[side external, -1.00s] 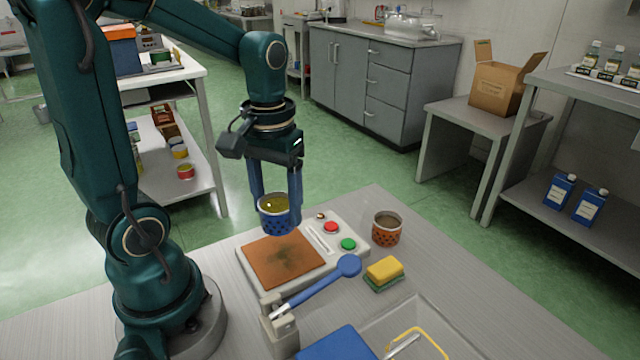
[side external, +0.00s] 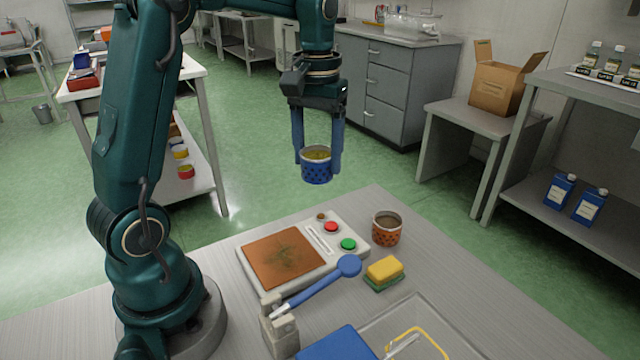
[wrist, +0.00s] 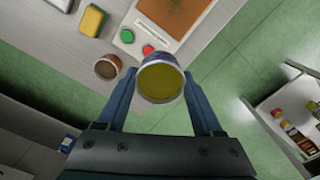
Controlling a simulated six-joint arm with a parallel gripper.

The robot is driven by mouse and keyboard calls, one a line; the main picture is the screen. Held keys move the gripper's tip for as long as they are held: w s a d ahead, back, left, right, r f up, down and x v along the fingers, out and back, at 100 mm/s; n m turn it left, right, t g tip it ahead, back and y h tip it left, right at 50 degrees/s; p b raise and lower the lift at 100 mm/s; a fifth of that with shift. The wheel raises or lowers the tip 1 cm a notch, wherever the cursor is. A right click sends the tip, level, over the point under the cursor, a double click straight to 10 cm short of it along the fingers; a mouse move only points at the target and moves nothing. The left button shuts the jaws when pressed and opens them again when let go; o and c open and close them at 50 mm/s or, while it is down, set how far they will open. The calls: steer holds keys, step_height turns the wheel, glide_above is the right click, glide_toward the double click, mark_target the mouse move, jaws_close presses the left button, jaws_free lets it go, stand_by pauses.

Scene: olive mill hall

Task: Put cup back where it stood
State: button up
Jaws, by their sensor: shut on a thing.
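My gripper (side external: 318,160) is shut on a blue patterned cup (side external: 316,172). The cup is upright, with yellow-green liquid in it, and hangs in the air beyond the back edge of the steel table. In the wrist view the cup (wrist: 161,82) sits between the two fingers. A second cup, orange with dark spots (side external: 387,229) and brown content, stands on the table to the right of the hot plate; it also shows in the wrist view (wrist: 107,67).
A device with a brown plate (side external: 283,258) and red and green buttons stands on the table (side external: 225,340). A blue ladle (side external: 320,284), a yellow-green sponge (side external: 384,273) and a clear bin (side external: 440,325) lie nearer the front. The table's back right strip is bare.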

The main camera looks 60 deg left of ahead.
steer(key=w+a+f, duration=0.2)
steer(key=w, duration=0.5)
steer(key=shift+w+f, duration=0.6)
steer(key=shift+f, duration=1.2)
steer(key=shift+w+f, duration=0.65)
steer(key=shift+f, duration=1.2)
steer(key=shift+w+f, duration=0.6)
steer(key=shift+f, duration=1.2)
steer(key=shift+d+f, duration=0.1)
steer(key=shift+f, duration=0.25)
steer(key=o, duration=1.2)
